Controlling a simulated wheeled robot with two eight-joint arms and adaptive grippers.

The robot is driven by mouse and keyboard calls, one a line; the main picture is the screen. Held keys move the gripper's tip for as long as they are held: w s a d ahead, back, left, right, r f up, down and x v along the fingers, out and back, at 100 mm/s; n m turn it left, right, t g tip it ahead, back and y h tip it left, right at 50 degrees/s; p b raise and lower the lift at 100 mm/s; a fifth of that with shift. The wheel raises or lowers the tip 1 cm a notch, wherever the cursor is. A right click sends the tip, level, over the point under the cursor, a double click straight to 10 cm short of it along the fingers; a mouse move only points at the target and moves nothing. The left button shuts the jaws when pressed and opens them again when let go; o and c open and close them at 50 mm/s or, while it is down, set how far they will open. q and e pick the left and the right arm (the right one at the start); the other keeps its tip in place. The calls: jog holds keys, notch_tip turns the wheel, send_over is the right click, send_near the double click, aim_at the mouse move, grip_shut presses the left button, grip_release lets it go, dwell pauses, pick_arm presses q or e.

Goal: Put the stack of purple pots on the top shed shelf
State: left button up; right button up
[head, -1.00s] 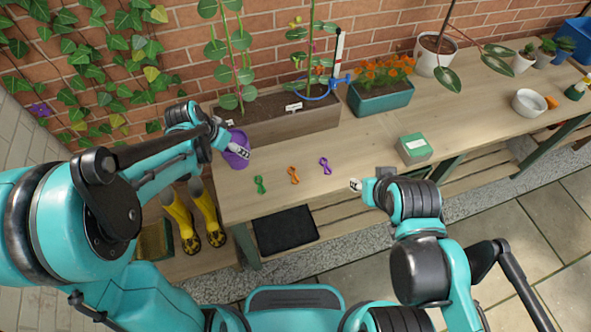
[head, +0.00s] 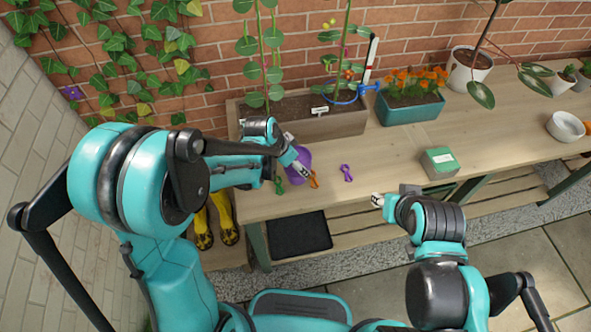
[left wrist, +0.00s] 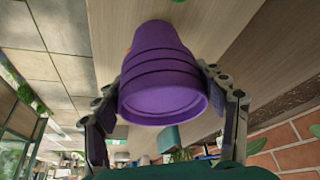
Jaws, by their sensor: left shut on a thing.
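The stack of purple pots (left wrist: 160,75) fills the middle of the left wrist view, its rims nested together. My left gripper (left wrist: 165,95) is shut on it, with one finger on each side. In the head view the stack (head: 298,165) is partly hidden behind my left gripper (head: 300,168), over the left end of the bench near the planter's front. I cannot tell how high it is above the bench. My right gripper (head: 378,200) is at the bench's front edge, apart from other things; its jaw opening is too small to judge. I cannot make out the shed shelf.
Green, orange (head: 314,179) and purple (head: 347,173) clips lie on the wooden bench (head: 400,160). A wooden planter (head: 335,124), a teal flower box (head: 410,110) and a green box (head: 439,162) stand on it. Yellow boots (head: 226,220) and a black tray (head: 300,234) are below.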

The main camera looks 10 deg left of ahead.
pick_arm(q)
notch_tip(320, 180, down, 3)
jog(key=shift+w+f+b, duration=0.1)
jog(key=shift+f+b, duration=0.05)
jog(key=shift+b, duration=0.35)
jog(key=o, duration=0.8)
jog(key=shift+f, duration=0.1)
jog(key=o, duration=0.5)
